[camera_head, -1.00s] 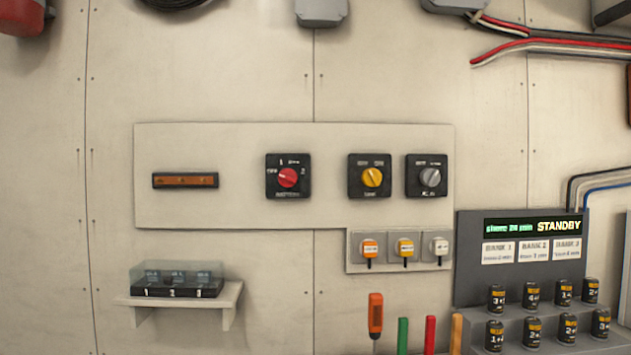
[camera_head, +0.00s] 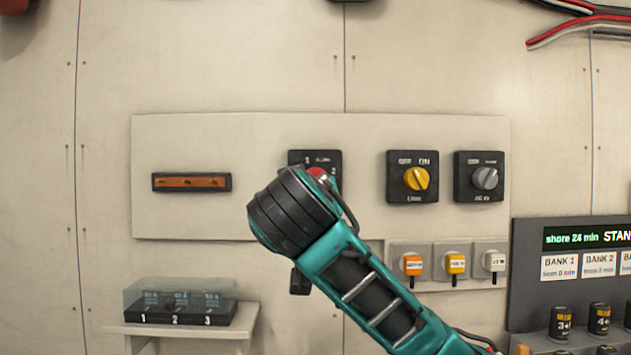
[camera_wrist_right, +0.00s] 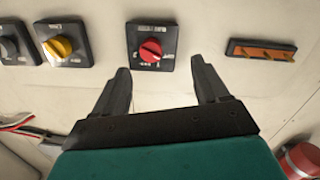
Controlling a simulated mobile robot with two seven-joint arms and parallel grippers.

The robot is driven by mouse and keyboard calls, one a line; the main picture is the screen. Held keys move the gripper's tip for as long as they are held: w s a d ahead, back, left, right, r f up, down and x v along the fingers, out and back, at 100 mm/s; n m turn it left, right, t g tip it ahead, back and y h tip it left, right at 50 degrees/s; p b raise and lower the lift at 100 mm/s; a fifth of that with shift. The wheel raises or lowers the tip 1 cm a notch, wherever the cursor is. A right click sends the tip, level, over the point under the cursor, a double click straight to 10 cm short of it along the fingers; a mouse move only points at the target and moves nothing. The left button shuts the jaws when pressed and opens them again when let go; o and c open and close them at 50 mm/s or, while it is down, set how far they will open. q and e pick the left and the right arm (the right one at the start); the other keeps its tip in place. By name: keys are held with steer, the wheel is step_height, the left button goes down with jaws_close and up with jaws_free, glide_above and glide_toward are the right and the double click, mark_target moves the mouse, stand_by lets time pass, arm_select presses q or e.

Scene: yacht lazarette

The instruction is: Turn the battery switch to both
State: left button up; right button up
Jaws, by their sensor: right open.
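The battery switch is a black square plate with a red knob (camera_head: 317,171), on the pale wall panel. Labels "1" and "2" show on its plate in the head view. My right arm covers its lower left part there. In the right wrist view the red knob (camera_wrist_right: 150,50) shows whole, beyond and between the fingertips. I cannot surely read which label it points to. My right gripper (camera_wrist_right: 160,76) is open and empty, its two black fingers apart and seemingly short of the switch. My left gripper is not in view.
A yellow-knobbed switch (camera_head: 416,179) and a grey-knobbed switch (camera_head: 485,179) sit right of it, above several tagged small switches (camera_head: 455,265). An orange strip (camera_head: 191,182) is at left. A shelf (camera_head: 190,331) holds a clear-covered box (camera_head: 180,305). A display (camera_head: 590,238) is at right.

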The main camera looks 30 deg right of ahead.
arm_select(q)
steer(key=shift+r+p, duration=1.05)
steer(key=shift+p, duration=0.15)
arm_select(e)
steer(key=w+d+r+m, duration=0.1)
steer(key=w+d+r, duration=0.1)
steer(key=w+d, duration=0.5)
steer(key=shift+w+d+r+h, duration=0.15)
steer(key=shift+w+r+h, duration=0.25)
steer(key=shift+w, duration=1.35)
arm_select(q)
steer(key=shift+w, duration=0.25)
arm_select(e)
steer(key=c, duration=1.1)
